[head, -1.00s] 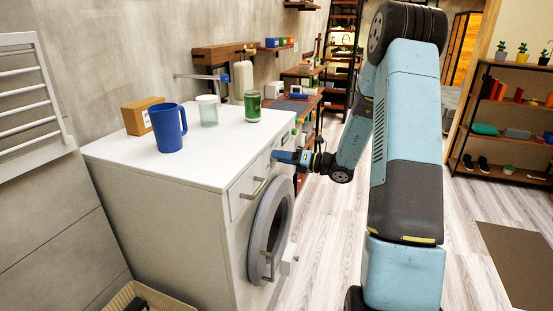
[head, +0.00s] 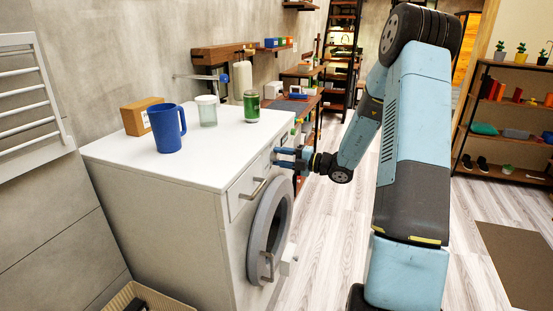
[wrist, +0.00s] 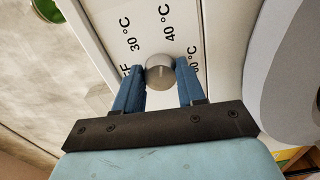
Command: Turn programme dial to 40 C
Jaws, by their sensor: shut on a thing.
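The programme dial (wrist: 160,72) is a round grey knob on the white front panel of the washing machine (head: 170,165). Printed labels stand around it in the wrist view: 30 °C (wrist: 130,35), 40 °C (wrist: 174,24), a partly covered 60 °C (wrist: 194,64) and OFF at the left, partly hidden by a finger. My gripper (wrist: 159,80) has its blue fingers on both sides of the dial and is shut on it. I cannot tell which label the dial points to. In the head view my gripper (head: 279,157) is at the machine's upper front, hiding the dial.
On the machine top stand a blue mug (head: 167,130), a cardboard box (head: 137,118), a pale jar (head: 207,112) and a green can (head: 252,108). The machine's round door (head: 258,235) is below my gripper. Floor to the right (head: 320,255) is clear.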

